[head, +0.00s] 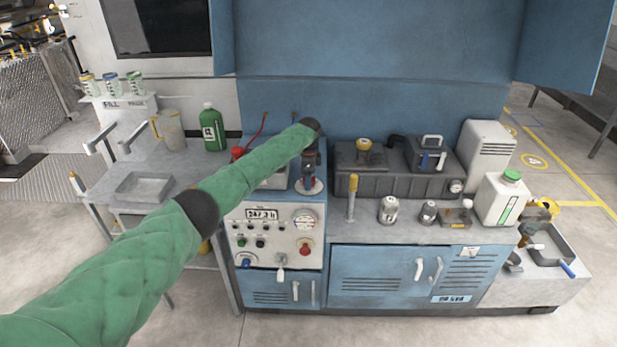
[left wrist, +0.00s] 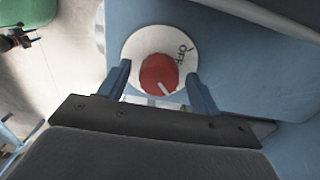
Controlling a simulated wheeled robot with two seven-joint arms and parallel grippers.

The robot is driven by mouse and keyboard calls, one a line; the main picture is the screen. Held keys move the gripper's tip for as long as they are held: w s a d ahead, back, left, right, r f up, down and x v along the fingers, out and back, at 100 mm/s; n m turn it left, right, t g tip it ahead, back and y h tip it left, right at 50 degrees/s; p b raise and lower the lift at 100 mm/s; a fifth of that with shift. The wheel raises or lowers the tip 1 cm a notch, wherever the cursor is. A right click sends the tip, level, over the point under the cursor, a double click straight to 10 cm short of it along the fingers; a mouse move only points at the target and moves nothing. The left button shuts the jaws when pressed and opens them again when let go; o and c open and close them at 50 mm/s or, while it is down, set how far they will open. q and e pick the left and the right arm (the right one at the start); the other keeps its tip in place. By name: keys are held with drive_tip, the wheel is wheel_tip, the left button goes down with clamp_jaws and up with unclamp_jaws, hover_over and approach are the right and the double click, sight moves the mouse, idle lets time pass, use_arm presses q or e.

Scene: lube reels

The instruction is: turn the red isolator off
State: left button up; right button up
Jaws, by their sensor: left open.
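The red isolator is a round red knob (left wrist: 158,74) on a white disc (left wrist: 133,47) with "OFF" printed at its upper right in the left wrist view. A white mark on the knob points down and slightly right, away from that word. My left gripper (left wrist: 159,76) is open, with one blue finger on each side of the knob; whether they touch it I cannot tell. In the head view the left gripper (head: 309,181) points down over the white disc (head: 317,190) on the blue cabinet top, and hides the knob. My right gripper is not in view.
Below the disc is a control panel (head: 281,228) with a display, gauge and red button. A grey tank (head: 400,182) stands close to the right, and a yellow-topped lever (head: 351,197) beside it. A green bottle (head: 212,128) stands on the left bench.

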use_arm(q)
drive_tip(key=c, duration=1)
